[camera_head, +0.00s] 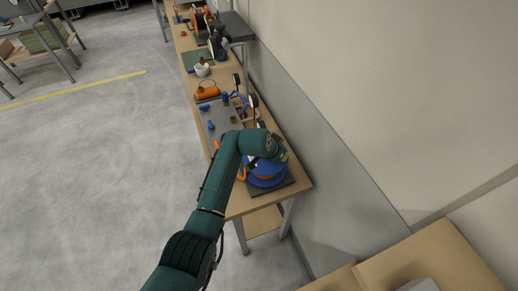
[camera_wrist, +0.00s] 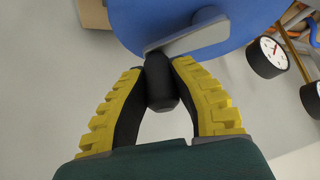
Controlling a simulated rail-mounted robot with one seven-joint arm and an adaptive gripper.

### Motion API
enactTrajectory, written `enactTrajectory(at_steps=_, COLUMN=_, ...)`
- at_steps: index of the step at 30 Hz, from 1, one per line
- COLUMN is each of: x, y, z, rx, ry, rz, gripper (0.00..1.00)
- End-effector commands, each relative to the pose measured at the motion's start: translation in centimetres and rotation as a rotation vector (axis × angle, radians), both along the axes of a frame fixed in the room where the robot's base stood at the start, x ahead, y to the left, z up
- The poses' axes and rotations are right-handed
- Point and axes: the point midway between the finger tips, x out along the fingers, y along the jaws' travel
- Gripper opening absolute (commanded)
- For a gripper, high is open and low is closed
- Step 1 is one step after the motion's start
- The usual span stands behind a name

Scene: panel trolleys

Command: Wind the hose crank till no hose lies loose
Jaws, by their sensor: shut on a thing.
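The hose reel (camera_head: 266,177), blue with an orange hose band, sits on a dark base plate at the near end of the long bench. Its blue disc (camera_wrist: 200,20) fills the top of the wrist view. A grey crank arm (camera_wrist: 190,38) crosses the disc and ends in a black crank handle (camera_wrist: 160,85). My gripper (camera_wrist: 160,80) has its two yellow ribbed fingers closed on the handle, one on each side. Orange hose (camera_head: 242,173) shows at the reel's left side.
The wooden bench (camera_head: 236,208) runs away along the wall. Black round gauges (camera_wrist: 266,57) stand close to the reel. A grey tray (camera_head: 222,127) with small blue parts lies beyond. The floor left of the bench is clear.

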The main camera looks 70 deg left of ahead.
Motion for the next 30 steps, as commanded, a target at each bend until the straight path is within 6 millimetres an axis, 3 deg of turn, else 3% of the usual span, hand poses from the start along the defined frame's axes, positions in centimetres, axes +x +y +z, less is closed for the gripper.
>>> enactTrajectory(at_steps=30, x=-2.6, y=-0.8, z=-0.3, rx=0.002, ry=0.007, rz=0.006, gripper=0.00)
